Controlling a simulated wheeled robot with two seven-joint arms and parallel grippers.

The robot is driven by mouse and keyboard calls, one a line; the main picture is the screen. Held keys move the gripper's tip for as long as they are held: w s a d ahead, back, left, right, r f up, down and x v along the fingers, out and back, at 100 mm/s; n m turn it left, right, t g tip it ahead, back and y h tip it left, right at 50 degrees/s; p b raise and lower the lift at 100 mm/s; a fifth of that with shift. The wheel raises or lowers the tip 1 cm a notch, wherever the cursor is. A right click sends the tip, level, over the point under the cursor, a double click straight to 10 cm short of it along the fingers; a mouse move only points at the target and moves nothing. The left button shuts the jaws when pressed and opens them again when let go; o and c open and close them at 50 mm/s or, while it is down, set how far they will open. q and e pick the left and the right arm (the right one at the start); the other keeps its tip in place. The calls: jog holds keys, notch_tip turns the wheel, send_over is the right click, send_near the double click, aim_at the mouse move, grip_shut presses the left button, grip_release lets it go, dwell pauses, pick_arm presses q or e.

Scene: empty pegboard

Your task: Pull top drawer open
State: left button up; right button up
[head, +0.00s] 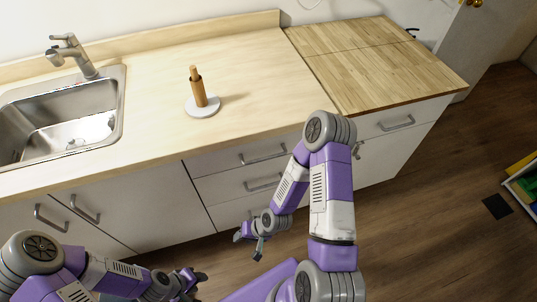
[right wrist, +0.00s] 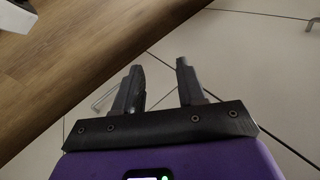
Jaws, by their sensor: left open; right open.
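A white top drawer (head: 222,160) with a grey bar handle (head: 263,156) sits under the wooden counter, flush with the cabinet front. A second drawer (head: 222,185) with a like handle (head: 263,182) is below it. My right gripper (head: 249,244) is open and empty, low in front of the drawers and apart from both handles. In the right wrist view its two dark fingers (right wrist: 158,78) are spread before pale cabinet fronts. A thin handle (right wrist: 100,101) is partly hidden behind the left finger; I cannot tell which one it is. My left gripper (head: 192,281) is open and empty at the bottom.
A sink (head: 60,116) is at the left of the counter (head: 160,140). A wooden holder (head: 198,88) on a white base stands on the counter. Another drawer (head: 372,128) is at the right, partly behind my right arm. The wooden floor (head: 430,205) at right is mostly clear.

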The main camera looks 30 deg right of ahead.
jog(key=w+d+r+m+t, duration=0.3)
jog(key=w+d+m+t, duration=0.1)
jog(key=w, duration=0.1)
jog(key=m+t+h+b, duration=0.2)
jog(key=m+t+h, duration=0.1)
jog(key=m+t, duration=0.45)
send_near(265, 158)
jog(key=w+f, duration=0.2)
jog(key=w, duration=0.1)
jog(key=shift+t, duration=0.45)
jog(key=b+x, duration=0.1)
jog(key=x, duration=0.6)
jog(key=shift+a, duration=0.2)
grip_shut()
